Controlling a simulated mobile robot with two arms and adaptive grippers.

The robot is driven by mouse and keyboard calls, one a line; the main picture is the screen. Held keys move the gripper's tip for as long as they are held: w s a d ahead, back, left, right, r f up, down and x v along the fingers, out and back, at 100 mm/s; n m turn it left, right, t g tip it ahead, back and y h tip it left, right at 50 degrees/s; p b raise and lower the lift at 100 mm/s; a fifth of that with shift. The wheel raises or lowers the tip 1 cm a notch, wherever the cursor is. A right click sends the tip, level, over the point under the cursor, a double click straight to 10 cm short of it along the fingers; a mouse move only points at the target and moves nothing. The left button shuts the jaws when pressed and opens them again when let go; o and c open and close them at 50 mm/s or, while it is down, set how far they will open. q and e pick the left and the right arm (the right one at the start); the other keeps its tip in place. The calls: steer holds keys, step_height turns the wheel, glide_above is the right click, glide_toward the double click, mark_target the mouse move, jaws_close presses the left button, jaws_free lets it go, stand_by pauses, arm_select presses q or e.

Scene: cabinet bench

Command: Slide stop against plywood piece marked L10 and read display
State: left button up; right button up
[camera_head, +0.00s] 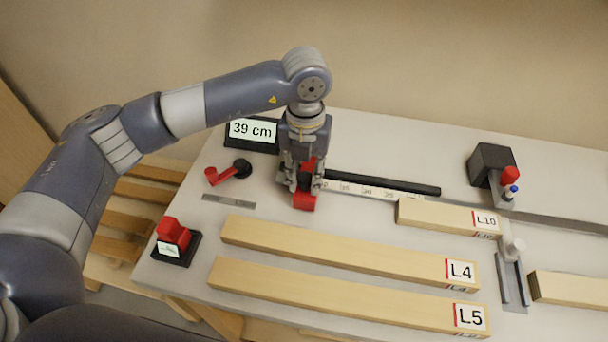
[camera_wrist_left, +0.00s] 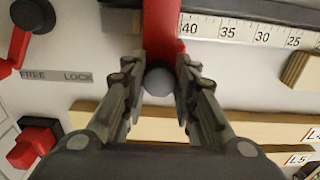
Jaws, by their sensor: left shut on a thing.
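My left gripper (camera_head: 305,185) is shut on the red stop (camera_head: 305,201), near the left end of the white ruler (camera_head: 360,190). In the left wrist view the fingers (camera_wrist_left: 158,85) close around a grey knob (camera_wrist_left: 158,80) on the red stop (camera_wrist_left: 162,25), just left of the 40 mark. The plywood piece marked L10 (camera_head: 440,217) lies to the right along the ruler, with a clear gap between it and the stop. Its left end shows in the left wrist view (camera_wrist_left: 301,70). The display (camera_head: 252,131) reads 39 cm. My right gripper is not in view.
Plywood pieces marked L4 (camera_head: 340,250) and L5 (camera_head: 340,292) lie in front. A red crank lever (camera_head: 228,174) sits left, above a FREE/LOCK plate (camera_wrist_left: 57,76). A red switch (camera_head: 173,234) is at front left. A dark block (camera_head: 491,163) stands at right.

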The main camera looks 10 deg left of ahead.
arm_select(q)
steer(key=shift+d+b, duration=0.4)
steer(key=shift+d, duration=2.9)
steer(key=shift+d+b, duration=0.1)
steer(key=shift+b, duration=0.2)
steer(key=shift+d+b, duration=0.75)
steer(key=shift+d, duration=2.7)
steer(key=shift+d+b, duration=0.35)
steer(key=shift+d, duration=1.6)
steer(key=o, duration=0.9)
steer(key=shift+r, duration=0.1)
steer(key=shift+r+p, duration=2.1)
steer(key=shift+r, duration=2.3)
